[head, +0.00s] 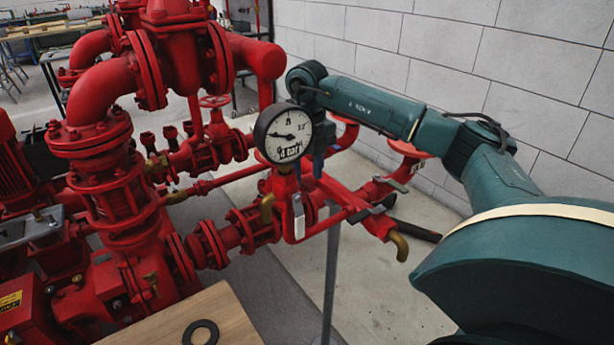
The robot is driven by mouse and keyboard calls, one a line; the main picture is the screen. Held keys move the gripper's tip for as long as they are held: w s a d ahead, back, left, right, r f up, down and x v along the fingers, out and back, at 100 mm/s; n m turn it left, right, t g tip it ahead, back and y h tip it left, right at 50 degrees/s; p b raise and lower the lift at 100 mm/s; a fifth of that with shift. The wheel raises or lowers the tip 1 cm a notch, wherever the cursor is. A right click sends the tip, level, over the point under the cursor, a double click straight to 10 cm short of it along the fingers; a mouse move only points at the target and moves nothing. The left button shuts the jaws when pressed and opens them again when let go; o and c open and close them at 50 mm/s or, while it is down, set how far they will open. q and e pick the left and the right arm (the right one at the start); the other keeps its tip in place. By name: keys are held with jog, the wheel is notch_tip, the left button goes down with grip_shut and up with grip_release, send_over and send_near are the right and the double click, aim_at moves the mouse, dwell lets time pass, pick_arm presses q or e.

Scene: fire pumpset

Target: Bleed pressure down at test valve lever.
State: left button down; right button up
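A round pressure gauge (283,134) with a white dial and black rim stands on the red pipework; its needle points left. Below it, a lever with a pale end (298,214) hangs down at a red valve body. I cannot tell for sure which is the test valve lever. My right gripper (319,168) points down just right of and behind the gauge, which partly hides it; its opening is unclear. My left gripper is out of view.
Red pump pipework (120,190) fills the left. A wooden board (185,318) with a black ring (200,332) lies at the front. A grey post (331,275) stands below the branch pipe. A block wall (440,60) is behind my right arm. Open floor shows at lower middle.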

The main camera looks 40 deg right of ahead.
jog(key=shift+f, duration=0.45)
grip_shut()
dwell(0.4)
